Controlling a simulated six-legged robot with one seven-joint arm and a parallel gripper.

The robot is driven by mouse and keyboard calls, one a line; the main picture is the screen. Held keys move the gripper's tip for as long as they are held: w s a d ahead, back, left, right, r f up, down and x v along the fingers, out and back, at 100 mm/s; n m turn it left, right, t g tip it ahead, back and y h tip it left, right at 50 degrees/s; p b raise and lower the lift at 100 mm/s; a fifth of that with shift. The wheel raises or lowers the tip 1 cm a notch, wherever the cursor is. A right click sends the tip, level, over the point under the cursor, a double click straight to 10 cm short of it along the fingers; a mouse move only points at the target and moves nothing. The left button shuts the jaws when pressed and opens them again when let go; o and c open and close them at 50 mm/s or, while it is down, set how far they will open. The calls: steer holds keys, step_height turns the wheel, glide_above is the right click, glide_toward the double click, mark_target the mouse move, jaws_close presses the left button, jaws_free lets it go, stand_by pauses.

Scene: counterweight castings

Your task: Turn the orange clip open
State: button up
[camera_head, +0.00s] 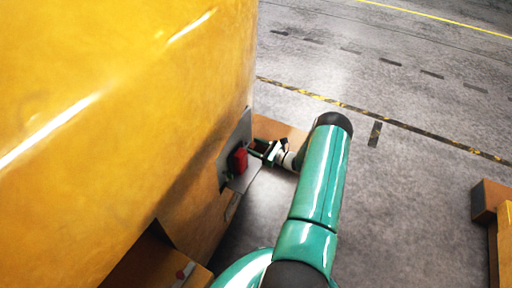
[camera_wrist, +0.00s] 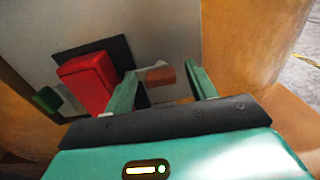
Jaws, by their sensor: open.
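The orange clip (camera_wrist: 161,77) is a small, dull orange piece on a pale grey plate (camera_wrist: 165,30) in the wrist view. My gripper (camera_wrist: 160,72) is open, with one green finger to the left of the clip and one to the right. Gaps show between the clip and both fingers. Whether the fingertips reach past the clip in depth, I cannot tell. In the head view my gripper (camera_head: 262,151) is at the plate on the side of the large yellow casting (camera_head: 110,90). The clip cannot be made out there.
A red block (camera_wrist: 88,82) on a dark backing sits just left of my left finger, and it also shows in the head view (camera_head: 239,160). A small green piece (camera_wrist: 47,98) is further left. Open grey floor (camera_head: 420,110) lies to the right of the casting.

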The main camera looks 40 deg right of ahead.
steer(key=c, duration=1)
steer(key=shift+n, duration=0.3)
steer(key=n, duration=0.8)
steer(key=shift+a+f, duration=0.1)
steer(key=shift+a, duration=0.05)
steer(key=n, duration=0.4)
steer(key=shift+n, duration=0.3)
steer(key=n, duration=0.4)
steer(key=shift+f+n, duration=0.15)
steer(key=shift+n, duration=0.15)
